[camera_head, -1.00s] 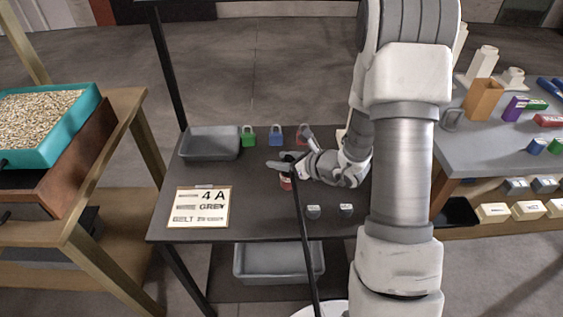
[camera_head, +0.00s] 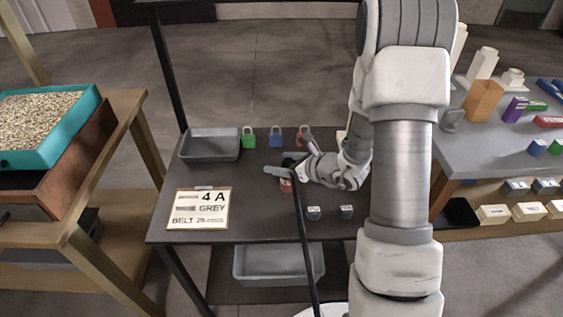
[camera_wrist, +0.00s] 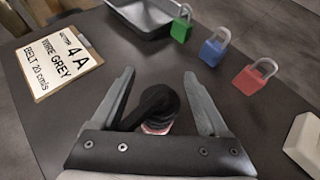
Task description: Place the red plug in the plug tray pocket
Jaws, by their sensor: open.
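A small red piece (camera_wrist: 157,128) with a black, knob-like top (camera_wrist: 158,100) is between my finger bases in the wrist view. The red piece also shows in the head view (camera_head: 286,186), partly behind a dark post. I cannot tell whether the red and black parts are one object. My gripper (camera_wrist: 159,75) is open, one finger on each side of the black top, with gaps visible. In the head view my gripper (camera_head: 289,155) is low over the dark table. A grey tray (camera_head: 210,158) stands at the table's back left; no separate pocket is discernible.
Green (camera_head: 248,141), blue (camera_head: 276,140) and red (camera_head: 301,139) padlocks stand along the back. A sign card (camera_head: 198,209) lies front left. A dark post (camera_head: 303,235) crosses the front.

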